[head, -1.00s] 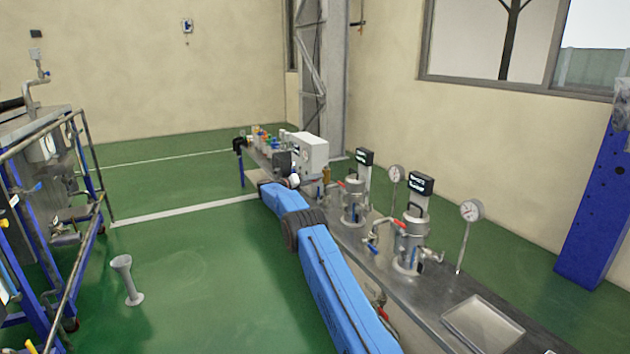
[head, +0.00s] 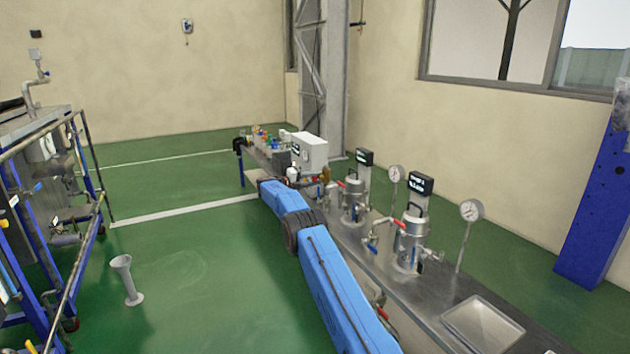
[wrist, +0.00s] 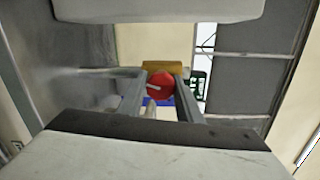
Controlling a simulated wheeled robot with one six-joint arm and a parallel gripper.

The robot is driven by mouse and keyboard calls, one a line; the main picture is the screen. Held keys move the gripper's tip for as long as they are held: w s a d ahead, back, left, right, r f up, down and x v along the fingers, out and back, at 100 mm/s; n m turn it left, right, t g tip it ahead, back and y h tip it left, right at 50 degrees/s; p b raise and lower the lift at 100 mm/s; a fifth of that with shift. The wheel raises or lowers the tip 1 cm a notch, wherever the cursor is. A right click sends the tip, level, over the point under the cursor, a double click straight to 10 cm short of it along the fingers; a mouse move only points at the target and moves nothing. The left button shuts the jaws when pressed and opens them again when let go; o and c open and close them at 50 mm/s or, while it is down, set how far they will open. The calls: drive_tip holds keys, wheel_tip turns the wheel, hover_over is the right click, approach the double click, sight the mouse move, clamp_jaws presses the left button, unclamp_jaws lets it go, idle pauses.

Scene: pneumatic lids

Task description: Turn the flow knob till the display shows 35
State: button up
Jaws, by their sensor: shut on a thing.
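A round red knob (wrist: 160,85) with a pale pointer mark shows in the middle of the wrist view, in front of a yellow-brown block (wrist: 165,66). My gripper (wrist: 160,92) is shut on the red knob, one finger on each side. In the head view my wrist is at the far part of the bench, by a white box (head: 311,153); my blue arm hides part of the bench there, and I cannot make out the knob. The near black display (head: 421,184) and the far black display (head: 364,157) have light text too small to read.
Two metal pots, near (head: 410,243) and far (head: 353,200), stand on the bench with red-handled valves and round gauges. A flat tray (head: 483,324) lies at the near end. Green floor (head: 190,270) is open left of my arm, with a grey stand (head: 127,280) on it.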

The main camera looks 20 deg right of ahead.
drive_tip(key=shift+n, duration=1)
drive_tip(key=shift+a+r, duration=0.1)
drive_tip(key=o, duration=1)
drive_tip(key=a, duration=0.5)
drive_tip(key=s+a, duration=0.1)
drive_tip(key=a, duration=0.5)
drive_tip(key=a+r, duration=0.1)
drive_tip(key=a, duration=0.5)
drive_tip(key=shift+s+a, duration=0.1)
drive_tip(key=shift+s, duration=0.1)
